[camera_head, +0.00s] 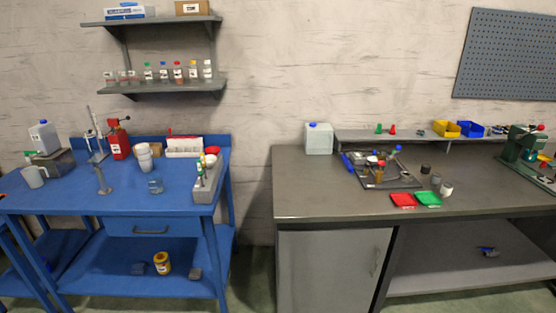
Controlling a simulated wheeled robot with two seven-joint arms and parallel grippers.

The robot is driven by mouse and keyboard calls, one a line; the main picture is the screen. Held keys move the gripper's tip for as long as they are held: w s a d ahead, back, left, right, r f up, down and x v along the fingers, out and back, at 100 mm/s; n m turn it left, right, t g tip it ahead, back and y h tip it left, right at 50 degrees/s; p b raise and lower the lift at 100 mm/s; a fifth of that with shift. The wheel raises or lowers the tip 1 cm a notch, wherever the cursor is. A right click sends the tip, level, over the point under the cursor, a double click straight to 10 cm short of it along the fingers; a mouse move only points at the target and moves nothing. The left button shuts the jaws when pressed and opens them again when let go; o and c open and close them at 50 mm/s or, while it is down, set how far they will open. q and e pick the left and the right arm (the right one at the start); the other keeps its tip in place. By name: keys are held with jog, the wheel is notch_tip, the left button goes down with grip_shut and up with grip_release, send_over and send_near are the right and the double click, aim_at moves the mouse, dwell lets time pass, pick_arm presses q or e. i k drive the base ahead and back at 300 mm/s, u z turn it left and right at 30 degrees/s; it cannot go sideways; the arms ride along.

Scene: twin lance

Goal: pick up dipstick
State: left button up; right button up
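I cannot pick out a dipstick for certain at this size. On the blue workbench (60,203), a grey rack (207,189) at the right edge holds several thin upright items with green, white and red tops. A thin metal stand (102,181) stands near the bench's middle front, and a taller stand with a rod (96,150) is behind it. On the grey workbench, a dark tray (405,181) holds several small parts and blue-handled items. Neither of my grippers is in view.
A floor gap separates the benches.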

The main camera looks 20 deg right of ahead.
aim_at(199, 162)
jog(key=z, duration=0.2)
jog(key=i, duration=1)
